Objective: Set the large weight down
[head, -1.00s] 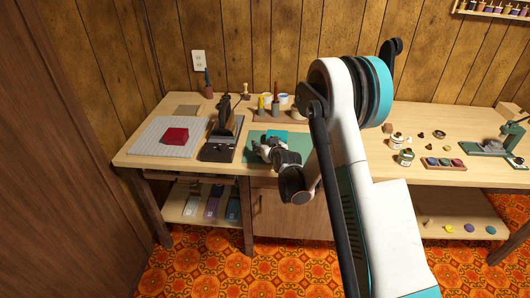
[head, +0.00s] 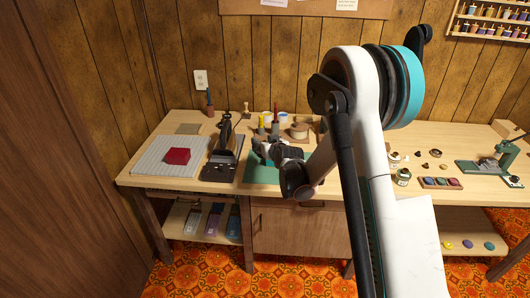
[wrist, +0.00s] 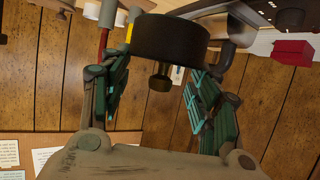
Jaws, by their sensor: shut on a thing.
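The fingertips are partly hidden behind the weight. In the head view my gripper (head: 262,150) is over the green mat (head: 262,176) on the workbench. The weight cannot be made out there, and I cannot tell whether its base touches anything.
A dark press (head: 224,145) stands close to the left of my gripper. A red block (head: 177,156) lies on a grey grid board (head: 150,160) further left. Bottles and cups stand behind. A green machine (head: 487,168) is at the right.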

